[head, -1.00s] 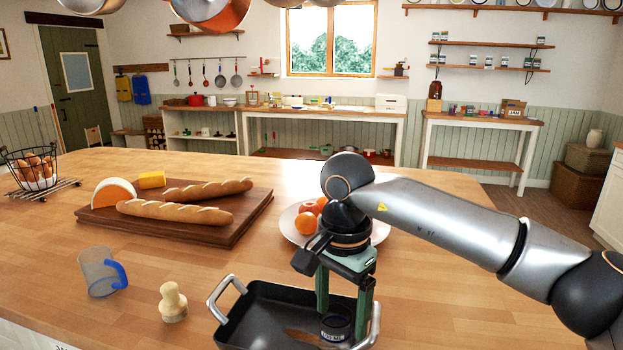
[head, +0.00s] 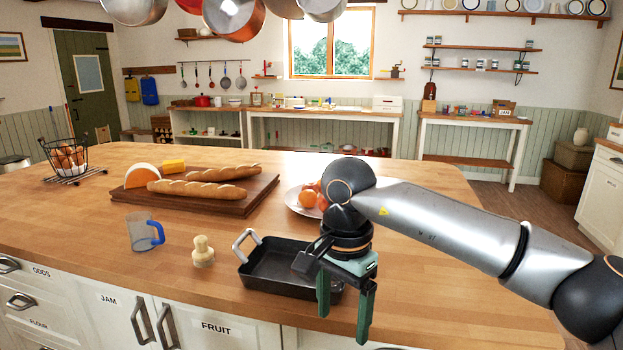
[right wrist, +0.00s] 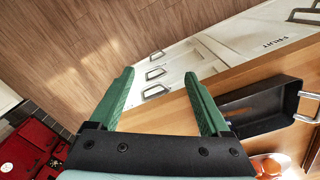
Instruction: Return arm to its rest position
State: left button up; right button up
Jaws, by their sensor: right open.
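My right arm comes in from the right in the head view. My right gripper (head: 345,312) has green fingers that are spread apart with nothing between them. It hangs at the front edge of the wooden island (head: 420,290), in front of the right part of a black roasting pan (head: 268,262). In the right wrist view the open fingers (right wrist: 160,92) point over the floor and the drawer fronts, and the pan (right wrist: 265,108) lies to their right. My left gripper is not in view.
A wooden stamp (head: 203,252) and a clear mug with a blue handle (head: 143,232) stand left of the pan. A board (head: 237,205) holds loaves and cheese. A plate of fruit (head: 298,206) sits behind my gripper. The island's right side is clear.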

jog(key=s+a+f+m+g+y, duration=0.2)
jog(key=s+a+f+g+y, duration=0.3)
jog(key=s+a+y, duration=0.6)
jog(key=s+a+r+m+g+y, duration=0.1)
jog(key=a+r+m+y, duration=0.4)
jog(key=a+m+y, duration=0.3)
jog(key=w+d+f+m+t+y, duration=0.1)
jog(key=w+d+m+t, duration=0.25)
jog(key=m+t, duration=0.6)
jog(key=w+d+f+m+t+y, duration=0.15)
jog(key=w+d+m+t, duration=0.35)
jog(key=m, duration=0.7)
jog(key=d+f+m+t+h+p, duration=0.1)
jog(key=d+f+m+t+h, duration=0.3)
jog(key=d+f+m+h, duration=0.35)
jog(key=d+f+m+t+h, duration=0.4)
jog(key=f+m+h, duration=0.2)
jog(key=f+m, duration=0.4)
jog(key=s+d+f+m+g+h, duration=0.3)
jog(key=s+d+f+m, duration=0.2)
jog(key=s+f, duration=0.3)
jog(key=s+d+f+m+g+h, duration=0.2)
jog(key=s+d+f+m+g, duration=0.2)
jog(key=s+d+f+m, duration=0.2)
notch_tip(320, 180, down, 3)
jog(key=shift+s+d+f+m+h, duration=0.15)
jog(key=shift+s+m+h, duration=0.25)
jog(key=shift+s, duration=0.8)
